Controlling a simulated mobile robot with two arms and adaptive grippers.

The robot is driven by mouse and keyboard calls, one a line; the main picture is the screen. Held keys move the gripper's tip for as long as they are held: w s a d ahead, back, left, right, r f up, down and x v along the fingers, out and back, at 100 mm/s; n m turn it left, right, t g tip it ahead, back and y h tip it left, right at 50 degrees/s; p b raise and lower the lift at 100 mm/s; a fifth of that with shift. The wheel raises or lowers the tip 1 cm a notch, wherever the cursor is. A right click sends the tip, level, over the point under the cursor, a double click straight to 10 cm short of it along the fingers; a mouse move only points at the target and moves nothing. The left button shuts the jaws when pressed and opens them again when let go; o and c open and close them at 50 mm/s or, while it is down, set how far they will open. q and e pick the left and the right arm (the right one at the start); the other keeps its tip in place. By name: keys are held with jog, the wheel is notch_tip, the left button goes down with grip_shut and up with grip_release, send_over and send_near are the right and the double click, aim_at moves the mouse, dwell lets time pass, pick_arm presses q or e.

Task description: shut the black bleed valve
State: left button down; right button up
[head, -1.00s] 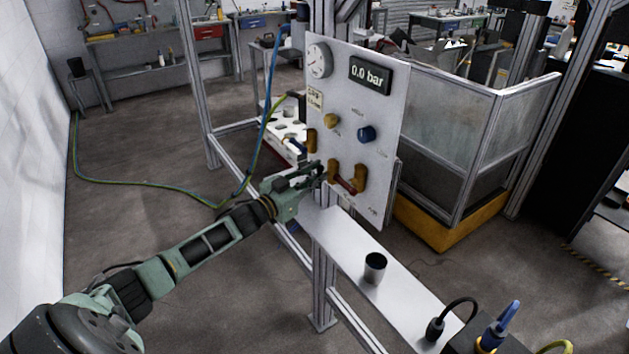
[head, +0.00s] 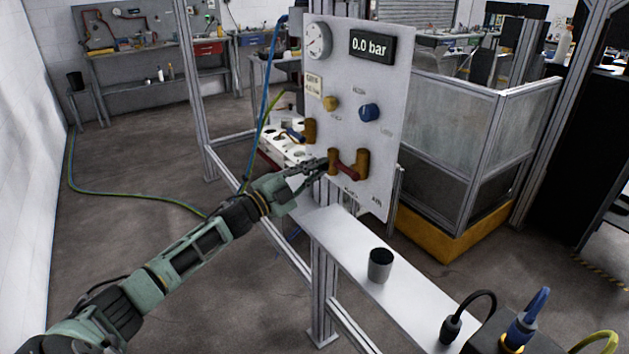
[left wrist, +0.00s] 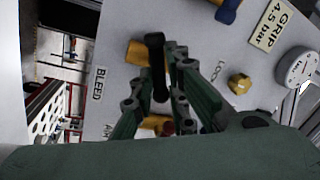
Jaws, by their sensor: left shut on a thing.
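The white panel (head: 350,95) carries the bleed valve, with a brass body (head: 333,162) low on its front. In the left wrist view this body (left wrist: 138,52) sits beside the BLEED label, with its black lever (left wrist: 157,55) in front. My left gripper (head: 321,165) is at the panel's lower left edge. In the left wrist view its fingers (left wrist: 157,80) are on both sides of the black lever, shut on it. In the head view the fingers and the panel edge make the lever hard to see. My right gripper is not in view.
A second brass valve with a red handle (head: 349,172) is close beside the bleed valve. A blue knob (head: 369,112), a yellow knob (head: 331,103) and a 0.0 bar display (head: 371,47) are above. A dark cup (head: 380,265) stands on the shelf (head: 345,245) below.

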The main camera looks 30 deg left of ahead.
pick_arm(q)
jog(key=m+b, duration=0.1)
jog(key=m, duration=0.1)
jog(key=f+m+h+b, duration=0.1)
jog(key=m+b, duration=0.1)
jog(key=shift+d+f, duration=0.15)
jog(key=shift+f, duration=0.05)
jog(key=shift+m+g+h+b, duration=0.3)
jog(key=shift+m+h+b, duration=0.2)
jog(key=shift+m+b, duration=0.9)
jog(key=c, duration=1.9)
grip_release()
jog(key=shift+r, duration=0.1)
jog(key=shift+c, duration=0.2)
jog(key=shift+o, duration=0.7)
jog(key=shift+r, duration=0.1)
jog(key=shift+s, duration=0.1)
jog(key=v, duration=1.2)
